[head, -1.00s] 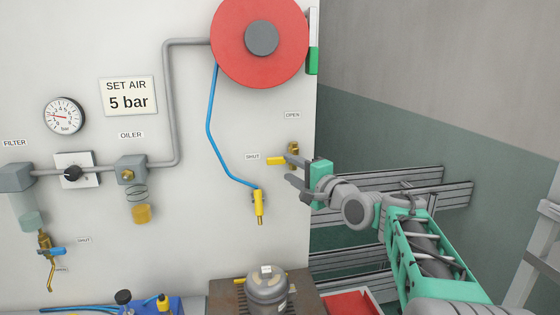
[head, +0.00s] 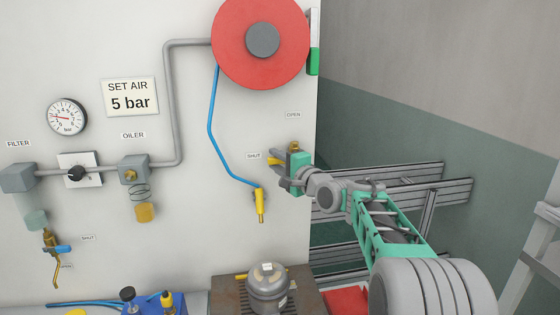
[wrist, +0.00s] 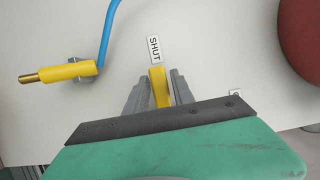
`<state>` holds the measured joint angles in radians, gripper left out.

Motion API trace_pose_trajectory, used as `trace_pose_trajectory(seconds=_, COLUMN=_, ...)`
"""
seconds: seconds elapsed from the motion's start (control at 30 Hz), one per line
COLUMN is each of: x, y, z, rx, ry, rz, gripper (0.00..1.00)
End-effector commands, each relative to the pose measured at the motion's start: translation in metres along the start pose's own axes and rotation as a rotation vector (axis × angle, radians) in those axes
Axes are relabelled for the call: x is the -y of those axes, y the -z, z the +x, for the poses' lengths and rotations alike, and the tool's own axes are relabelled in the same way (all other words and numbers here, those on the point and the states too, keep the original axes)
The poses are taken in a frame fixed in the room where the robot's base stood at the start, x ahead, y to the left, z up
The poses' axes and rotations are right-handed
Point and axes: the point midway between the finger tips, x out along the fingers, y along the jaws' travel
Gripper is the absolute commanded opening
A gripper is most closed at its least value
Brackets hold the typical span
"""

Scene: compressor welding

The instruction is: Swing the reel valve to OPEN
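The reel valve has a yellow lever (head: 273,161) that points left at the SHUT label (head: 254,156). Its brass body (head: 294,147) is partly hidden behind my gripper, below the OPEN label (head: 293,115). My gripper (head: 277,170) is at the lever. In the wrist view the lever (wrist: 159,87) lies between the two grey fingers of my gripper (wrist: 159,84), its end toward the SHUT label (wrist: 154,49). The fingers stand on either side of it and look open; whether either touches it is hard to tell.
The red hose reel (head: 235,65) is above. A blue hose (head: 212,125) runs down to a yellow nozzle (head: 261,204) just left of and below my gripper. Metal rails (head: 440,190) are behind my arm.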

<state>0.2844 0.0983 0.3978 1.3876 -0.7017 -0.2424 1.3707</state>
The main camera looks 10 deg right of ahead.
Motion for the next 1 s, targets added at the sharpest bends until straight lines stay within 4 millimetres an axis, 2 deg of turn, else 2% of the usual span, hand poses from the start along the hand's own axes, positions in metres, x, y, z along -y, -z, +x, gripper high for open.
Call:
trace_pose_trajectory(seconds=0.07, x=0.0, y=0.0003, z=-0.0002, rx=0.0, ry=0.0, rz=0.0, gripper=0.22)
trace_pose_trajectory(seconds=0.33, x=-0.0001, y=0.0005, z=-0.0004, rx=-0.001, ry=0.0, rz=0.0, gripper=0.0)
trace_pose_trajectory(seconds=1.0, x=-0.0003, y=0.0006, z=-0.0004, rx=-0.001, ry=-0.001, rz=0.0, gripper=0.0)
